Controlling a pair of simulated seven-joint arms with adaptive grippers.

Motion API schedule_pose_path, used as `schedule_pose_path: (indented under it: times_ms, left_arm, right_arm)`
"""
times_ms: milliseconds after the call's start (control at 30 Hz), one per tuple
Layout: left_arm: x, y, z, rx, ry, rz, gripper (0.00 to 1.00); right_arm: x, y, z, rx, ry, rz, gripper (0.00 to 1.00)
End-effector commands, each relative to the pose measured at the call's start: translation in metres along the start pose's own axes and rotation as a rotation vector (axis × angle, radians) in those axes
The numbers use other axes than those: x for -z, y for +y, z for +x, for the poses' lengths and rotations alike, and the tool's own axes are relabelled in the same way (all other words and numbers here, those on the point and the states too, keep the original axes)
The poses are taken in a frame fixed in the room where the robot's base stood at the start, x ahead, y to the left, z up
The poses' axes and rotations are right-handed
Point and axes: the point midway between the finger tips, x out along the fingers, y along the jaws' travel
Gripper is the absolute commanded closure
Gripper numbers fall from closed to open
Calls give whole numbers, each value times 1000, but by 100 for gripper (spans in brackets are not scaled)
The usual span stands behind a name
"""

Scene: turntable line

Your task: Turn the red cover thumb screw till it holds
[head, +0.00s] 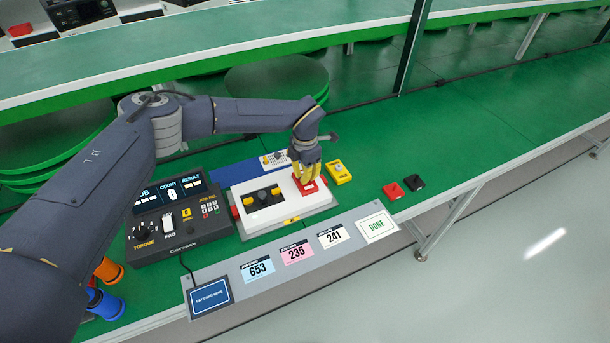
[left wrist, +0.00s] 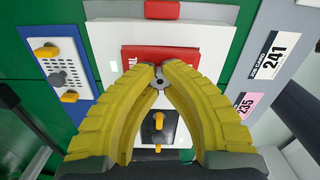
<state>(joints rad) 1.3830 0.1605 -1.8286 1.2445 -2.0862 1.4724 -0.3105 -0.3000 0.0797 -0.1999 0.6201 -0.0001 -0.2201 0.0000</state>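The red cover (head: 311,188) lies on the right part of a white fixture (head: 285,212). It also shows in the left wrist view as a red plate (left wrist: 150,57) with partly hidden white lettering. My left gripper (head: 307,178) points down over the red cover. In the left wrist view its yellow fingers (left wrist: 158,74) come together around the small grey thumb screw (left wrist: 158,83), which sits between the tips at the cover's edge. The fingers hide part of the cover and the screw's sides. My right gripper is in neither view.
A black part with yellow ends (head: 263,196) sits on the fixture's left. A control box (head: 180,225) stands left of it. Numbered cards (head: 296,251) lie in front.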

Motion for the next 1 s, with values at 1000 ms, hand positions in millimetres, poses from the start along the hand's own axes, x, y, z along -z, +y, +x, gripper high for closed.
schedule_pose_path:
  times_ms: [1000]
  left_arm:
    - [-1,-1,-1,0,-1,105,71]
  right_arm:
    - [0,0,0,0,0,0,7]
